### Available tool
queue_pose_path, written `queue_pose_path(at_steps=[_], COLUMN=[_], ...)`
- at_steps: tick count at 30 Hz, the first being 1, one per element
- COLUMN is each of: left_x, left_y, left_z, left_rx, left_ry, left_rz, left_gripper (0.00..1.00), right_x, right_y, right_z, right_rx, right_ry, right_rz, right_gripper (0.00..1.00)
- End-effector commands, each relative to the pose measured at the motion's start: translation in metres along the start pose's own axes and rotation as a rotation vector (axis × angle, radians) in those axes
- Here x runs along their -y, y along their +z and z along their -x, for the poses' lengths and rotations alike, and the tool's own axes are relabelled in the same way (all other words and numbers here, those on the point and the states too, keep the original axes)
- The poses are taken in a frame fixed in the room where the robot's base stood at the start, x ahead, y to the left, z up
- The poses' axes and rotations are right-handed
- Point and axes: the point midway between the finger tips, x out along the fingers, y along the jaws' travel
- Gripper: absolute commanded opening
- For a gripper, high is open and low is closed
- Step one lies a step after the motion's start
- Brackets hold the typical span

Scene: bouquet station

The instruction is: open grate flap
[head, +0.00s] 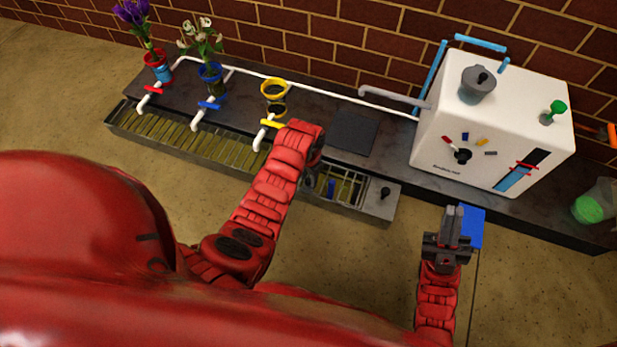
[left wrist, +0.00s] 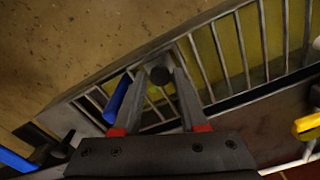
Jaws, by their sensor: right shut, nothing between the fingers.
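The metal grate (head: 220,153) runs along the front of the dark bench. It shows close up in the left wrist view (left wrist: 229,60), with slats over a yellowish trough. My left gripper (head: 312,178) is at the grate's right part, its fingers mostly hidden by my arm in the head view. My right gripper (head: 450,225) is shut and empty, right of the grate.
A blue piece (head: 331,187) lies at the grate, beside my left fingers. A dark knob (head: 385,193) stands on the grate's grey end. A blue block (head: 471,226) is beside my right gripper. A white machine (head: 490,125) and a yellow-rimmed pot (head: 274,90) stand behind.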

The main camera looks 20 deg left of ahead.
Motion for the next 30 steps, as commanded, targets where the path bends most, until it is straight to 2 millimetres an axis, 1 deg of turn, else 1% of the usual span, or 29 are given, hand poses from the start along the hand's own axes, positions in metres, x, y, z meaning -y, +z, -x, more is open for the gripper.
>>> queue_pose_path(at_steps=[1,5,6,30], left_x=[0.0000,0.0000,0.0000,0.0000], left_y=[0.0000,0.0001,0.0001,0.0004], left_z=[0.0000,-0.0001,-0.0001,-0.0003], left_rx=[0.000,0.000,0.000,0.001], left_ry=[0.000,0.000,0.000,0.000], left_rz=[0.000,0.000,0.000,0.000], left_gripper=[0.31,0.07,0.00,0.00], right_x=[0.0000,0.0000,0.0000,0.0000], right_y=[0.0000,0.0000,0.0000,0.0000], right_z=[0.0000,0.0000,0.0001,0.0001], right_rx=[0.000,0.000,0.000,0.000], right_ry=[0.000,0.000,0.000,0.000], right_rz=[0.000,0.000,0.000,0.000], right_gripper=[0.00,0.00,0.00,0.00])
